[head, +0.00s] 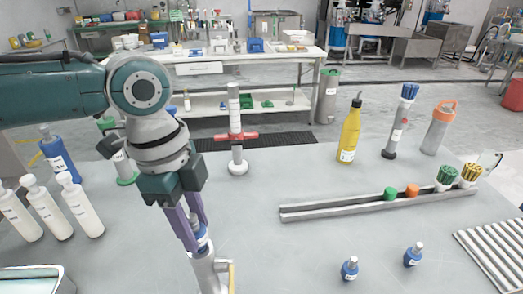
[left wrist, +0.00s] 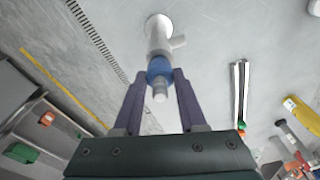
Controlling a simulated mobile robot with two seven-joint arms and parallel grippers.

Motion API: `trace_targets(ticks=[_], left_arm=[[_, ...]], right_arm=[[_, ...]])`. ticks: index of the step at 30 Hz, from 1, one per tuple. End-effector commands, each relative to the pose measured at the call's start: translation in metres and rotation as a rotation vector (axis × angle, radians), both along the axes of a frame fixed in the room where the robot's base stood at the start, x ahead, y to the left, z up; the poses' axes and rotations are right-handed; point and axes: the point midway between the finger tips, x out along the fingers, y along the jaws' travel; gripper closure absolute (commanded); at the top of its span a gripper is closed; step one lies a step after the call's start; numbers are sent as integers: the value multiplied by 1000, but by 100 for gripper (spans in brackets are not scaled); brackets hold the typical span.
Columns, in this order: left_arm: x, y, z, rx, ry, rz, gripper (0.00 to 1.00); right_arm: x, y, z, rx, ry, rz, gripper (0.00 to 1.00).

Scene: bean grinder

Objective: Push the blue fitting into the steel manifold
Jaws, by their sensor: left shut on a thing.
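The blue fitting (head: 202,238) with a pale stub is between the fingers of my left gripper (head: 200,246), which is shut on it. The steel manifold (head: 207,273) stands upright right below it at the bottom of the head view. In the left wrist view the blue fitting (left wrist: 159,67) is in line with the manifold (left wrist: 158,38), which has a side branch. The fitting's blue part meets the manifold's end; how deep it sits I cannot tell. My right gripper is not in view.
Two more blue fittings (head: 349,268) (head: 413,254) stand on the grey table to the right. A metal rail (head: 340,208) with green and orange pieces lies behind them. White bottles (head: 42,205) stand at the left. A post with a red handle (head: 236,137) stands behind my gripper.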

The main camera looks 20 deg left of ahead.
Motion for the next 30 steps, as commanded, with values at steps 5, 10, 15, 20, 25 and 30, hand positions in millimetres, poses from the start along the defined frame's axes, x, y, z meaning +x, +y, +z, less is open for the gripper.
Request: trace_targets(ticks=[5,10,15,20,25,30], left_arm=[[0,0,-6,0,0,0,100],[0,0,-10,0,1,0,100],[-1,0,-15,0,2,-1,100],[-1,0,-19,0,2,-1,100],[-1,0,-19,0,2,-1,48],[0,0,-18,0,1,-1,29]], right_arm=[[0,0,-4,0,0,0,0],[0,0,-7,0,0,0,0],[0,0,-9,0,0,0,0],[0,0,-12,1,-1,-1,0],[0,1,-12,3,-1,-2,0],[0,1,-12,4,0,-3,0]])
